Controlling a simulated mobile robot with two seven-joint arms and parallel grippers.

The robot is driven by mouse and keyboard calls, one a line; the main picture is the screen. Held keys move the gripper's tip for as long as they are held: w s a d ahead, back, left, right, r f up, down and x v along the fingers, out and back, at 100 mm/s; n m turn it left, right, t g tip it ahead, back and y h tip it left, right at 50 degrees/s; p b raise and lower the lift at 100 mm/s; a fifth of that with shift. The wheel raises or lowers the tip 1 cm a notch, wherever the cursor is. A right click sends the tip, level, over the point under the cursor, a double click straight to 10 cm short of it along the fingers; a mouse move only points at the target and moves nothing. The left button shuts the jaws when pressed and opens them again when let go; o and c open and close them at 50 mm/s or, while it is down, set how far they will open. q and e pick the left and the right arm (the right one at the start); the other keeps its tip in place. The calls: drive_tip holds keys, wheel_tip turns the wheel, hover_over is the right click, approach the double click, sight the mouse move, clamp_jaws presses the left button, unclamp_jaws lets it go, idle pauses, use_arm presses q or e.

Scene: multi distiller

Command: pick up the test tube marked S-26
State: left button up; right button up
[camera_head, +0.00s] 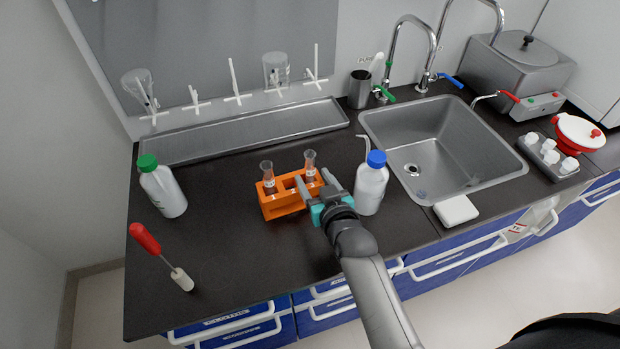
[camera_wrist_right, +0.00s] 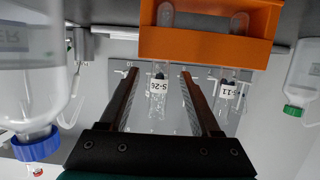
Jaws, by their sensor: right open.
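The test tube marked S-26 (camera_wrist_right: 157,88) shows upside down in the right wrist view, its label between my open fingers (camera_wrist_right: 159,74). In the head view it is the right-hand tube (camera_head: 310,166), upright in the orange rack (camera_head: 283,208). A second tube marked S-11 (camera_wrist_right: 230,93) stands in the same rack, at left in the head view (camera_head: 267,177). My right gripper (camera_head: 314,187) is open and empty at the rack's right end. I cannot tell whether the fingers are level with the tube in depth. My left gripper is out of view.
A white bottle with a blue cap (camera_head: 371,187) stands close to the right of my right gripper. A green-capped bottle (camera_head: 163,190) and a red-handled tool (camera_head: 160,255) are at left. The sink (camera_head: 440,150) is at right. The counter's left front is mostly clear.

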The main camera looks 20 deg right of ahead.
drive_tip(key=shift+b+x, duration=0.55)
drive_tip(key=shift+x, duration=2.45)
drive_tip(key=shift+r, duration=0.1)
clamp_jaws()
